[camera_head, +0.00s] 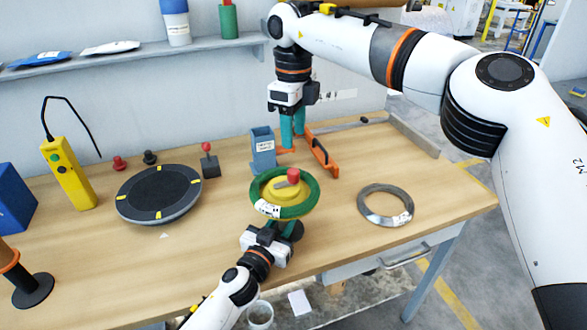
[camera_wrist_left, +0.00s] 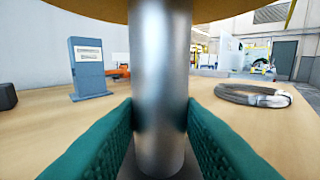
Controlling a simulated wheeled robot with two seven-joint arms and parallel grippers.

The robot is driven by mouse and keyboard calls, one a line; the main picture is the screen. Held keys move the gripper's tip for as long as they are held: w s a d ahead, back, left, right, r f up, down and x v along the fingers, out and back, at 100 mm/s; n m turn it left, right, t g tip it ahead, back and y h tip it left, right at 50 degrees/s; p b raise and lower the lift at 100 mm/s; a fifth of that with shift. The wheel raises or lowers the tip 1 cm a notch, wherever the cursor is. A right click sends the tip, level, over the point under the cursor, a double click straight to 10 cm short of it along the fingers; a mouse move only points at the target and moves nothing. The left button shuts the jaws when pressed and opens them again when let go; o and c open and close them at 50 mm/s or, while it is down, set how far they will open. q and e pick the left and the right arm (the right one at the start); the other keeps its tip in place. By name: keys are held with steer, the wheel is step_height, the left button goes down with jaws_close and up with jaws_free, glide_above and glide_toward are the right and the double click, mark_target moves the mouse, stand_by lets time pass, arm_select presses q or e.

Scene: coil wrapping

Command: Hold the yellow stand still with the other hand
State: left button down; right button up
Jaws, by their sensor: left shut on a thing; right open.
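The yellow stand (camera_head: 268,191) stands upright near the table's front edge, with a red knob (camera_head: 293,175) on top and a green coil (camera_head: 257,180) lying around its yellow top. In the left wrist view its silver post (camera_wrist_left: 162,60) runs down from the yellow disc (camera_wrist_left: 90,8). My left gripper (camera_head: 287,230) comes from the front, below the coil, with its teal fingers shut on the post. My right gripper (camera_head: 292,130) points down behind the stand, beside a grey-blue box (camera_head: 263,152); its teal fingers are apart with nothing seen between them.
An orange tool (camera_head: 321,150) lies right beside my right gripper. A grey coil (camera_head: 385,205) lies to the right. A black turntable (camera_head: 158,195), a red-knobbed block (camera_head: 209,163) and a yellow pendant (camera_head: 68,172) are to the left. Bare table lies left of the stand.

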mark_target(294, 171)
arm_select(q)
steer(key=shift+f, duration=0.1)
arm_select(e)
step_height(294, 171, down, 10)
steer(key=shift+f, duration=0.15)
steer(key=c, duration=1)
